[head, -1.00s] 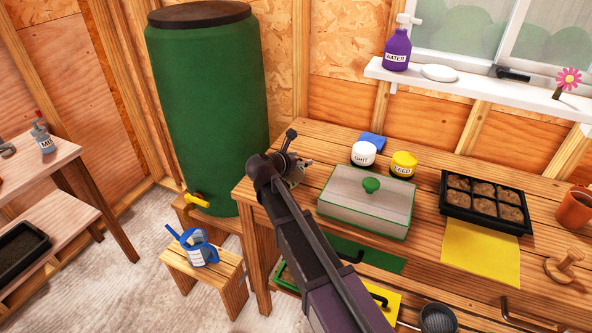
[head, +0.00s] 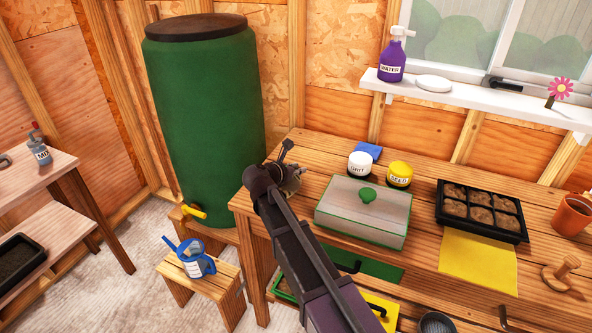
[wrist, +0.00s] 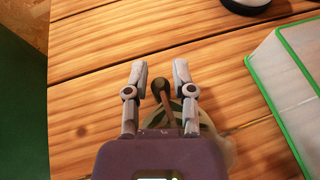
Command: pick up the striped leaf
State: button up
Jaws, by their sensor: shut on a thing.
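My gripper (head: 294,172) is over the left end of the wooden workbench, left of the white box with green edges. In the wrist view its two grey fingers (wrist: 160,78) stand a little apart, with a dark stalk with a round end (wrist: 161,86) between them. A pale, dark-green-banded thing (wrist: 216,146) shows beside and below the fingers; it looks like the striped leaf, held in the grip. Much of it is hidden by my fingers and purple palm. I cannot tell whether it touches the bench.
The white box (head: 335,213) with a green knob stands just right of my gripper. Behind are a white jar (head: 360,165), a yellow jar (head: 399,175) and a blue cloth (head: 370,150). A black seed tray (head: 480,232) stands farther right. A green barrel (head: 205,120) stands at left.

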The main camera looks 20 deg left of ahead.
jog(key=shift+r+p, duration=1.5)
jog(key=shift+r, duration=0.15)
jog(key=s+a, duration=0.1)
jog(key=s, duration=0.4)
jog(key=s+a+r+p, duration=0.1)
jog(key=s, duration=0.4)
jog(key=s+a, duration=0.1)
jog(key=s, duration=0.4)
jog(key=shift+s+a+r, duration=0.15)
jog(key=shift+s+a, duration=0.1)
jog(key=shift+a, duration=0.15)
jog(key=shift+s+a, duration=0.1)
